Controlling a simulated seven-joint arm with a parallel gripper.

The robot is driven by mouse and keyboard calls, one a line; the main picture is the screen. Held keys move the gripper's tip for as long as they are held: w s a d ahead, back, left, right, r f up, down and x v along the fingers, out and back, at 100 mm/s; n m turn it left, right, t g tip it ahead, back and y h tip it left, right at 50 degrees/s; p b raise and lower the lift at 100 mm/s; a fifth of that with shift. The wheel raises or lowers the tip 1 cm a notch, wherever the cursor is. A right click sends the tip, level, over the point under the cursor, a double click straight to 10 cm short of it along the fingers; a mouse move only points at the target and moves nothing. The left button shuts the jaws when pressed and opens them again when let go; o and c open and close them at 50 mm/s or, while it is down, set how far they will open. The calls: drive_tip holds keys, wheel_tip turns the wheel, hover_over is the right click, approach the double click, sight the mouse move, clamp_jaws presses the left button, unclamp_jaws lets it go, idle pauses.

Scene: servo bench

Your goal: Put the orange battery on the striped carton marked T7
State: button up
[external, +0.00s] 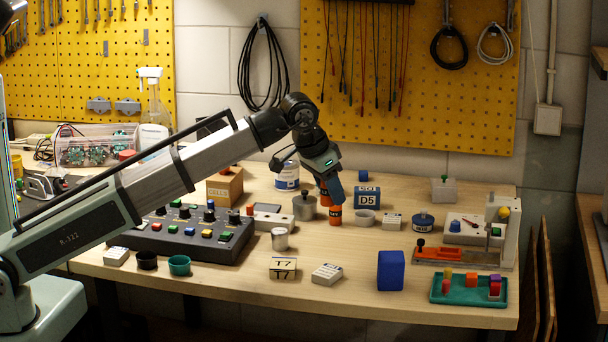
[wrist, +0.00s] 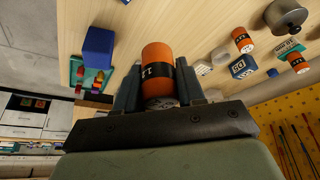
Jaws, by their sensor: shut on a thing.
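My gripper (wrist: 160,92) is shut on an orange battery with a black band (wrist: 158,62). The battery sticks out past the fingertips, clear of the tabletop. In the external view my gripper (external: 331,192) is tilted over the middle of the bench. Orange shows beside and just below its fingers there; I cannot tell surely which part is the held battery. The striped carton marked T7 (external: 283,268) sits near the front of the bench, lower left of my gripper. I cannot make it out in the wrist view. Two more orange batteries (wrist: 242,40) (wrist: 298,62) stand on the bench.
A small light carton (external: 327,274) lies right of T7, and a metal cup (external: 280,239) stands behind it. A button console (external: 180,235) is to the left, a tall blue block (external: 390,270) to the right. A lidded pot (external: 305,206) is near my gripper.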

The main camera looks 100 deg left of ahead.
hover_over(292, 261)
wheel_tip(292, 261, down, 2)
drive_tip(key=s+f, duration=0.1)
drive_tip(key=shift+n, duration=0.3)
drive_tip(key=shift+s+d+f, duration=0.1)
drive_tip(key=shift+d+f, duration=0.1)
drive_tip(key=shift+f, duration=2.25)
drive_tip(key=shift+d+f, duration=0.2)
drive_tip(key=shift+f, duration=2.25)
drive_tip(key=shift+f, duration=0.1)
drive_tip(key=o, duration=1.1)
drive_tip(key=shift+v, duration=6.1)
drive_tip(key=shift+d, duration=0.1)
